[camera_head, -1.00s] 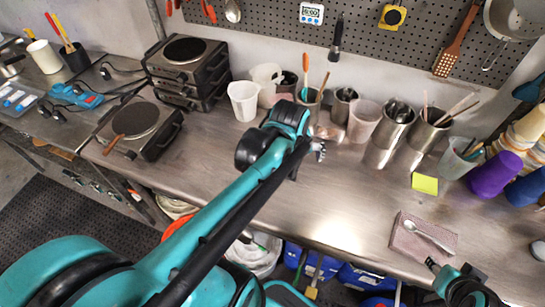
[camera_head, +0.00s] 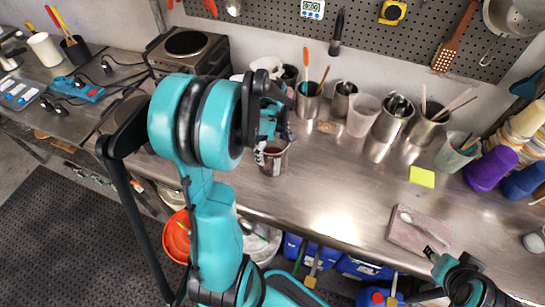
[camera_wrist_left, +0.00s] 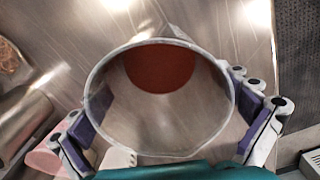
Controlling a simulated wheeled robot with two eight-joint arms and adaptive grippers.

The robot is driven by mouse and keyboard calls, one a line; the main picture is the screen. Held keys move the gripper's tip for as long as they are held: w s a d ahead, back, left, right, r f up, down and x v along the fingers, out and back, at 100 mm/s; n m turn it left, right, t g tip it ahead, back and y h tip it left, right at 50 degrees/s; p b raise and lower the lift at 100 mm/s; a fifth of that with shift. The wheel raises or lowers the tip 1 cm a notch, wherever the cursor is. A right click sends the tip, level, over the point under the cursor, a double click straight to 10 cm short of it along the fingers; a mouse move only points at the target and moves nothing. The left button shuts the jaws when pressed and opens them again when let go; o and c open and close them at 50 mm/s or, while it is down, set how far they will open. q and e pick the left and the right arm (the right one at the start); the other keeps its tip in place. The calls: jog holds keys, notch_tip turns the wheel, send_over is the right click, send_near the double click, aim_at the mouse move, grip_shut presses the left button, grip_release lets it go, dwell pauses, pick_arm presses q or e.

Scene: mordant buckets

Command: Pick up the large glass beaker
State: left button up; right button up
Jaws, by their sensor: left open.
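A large clear glass beaker (camera_head: 273,160) with dark red liquid in it stands on the steel counter. It also shows in the left wrist view (camera_wrist_left: 205,125), seen through its wide round mouth. My left gripper (camera_head: 272,146) is above and around the beaker's upper part. In the left wrist view its fingers (camera_wrist_left: 172,122) are open, one on each side of the rim; I cannot tell whether they touch the glass. My left arm hides part of the beaker's surroundings. My right gripper (camera_head: 434,256) is at the lower right, near the counter's front edge, too small to read.
Behind the beaker stand a metal tool cup (camera_head: 308,108), a pale plastic cup (camera_head: 362,116) and several metal cups. The counter's front middle is clear.

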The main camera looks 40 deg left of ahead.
pick_arm(q)
jog(key=shift+f, duration=0.9)
jog(key=c, duration=1.6)
jog(key=shift+r, duration=0.2)
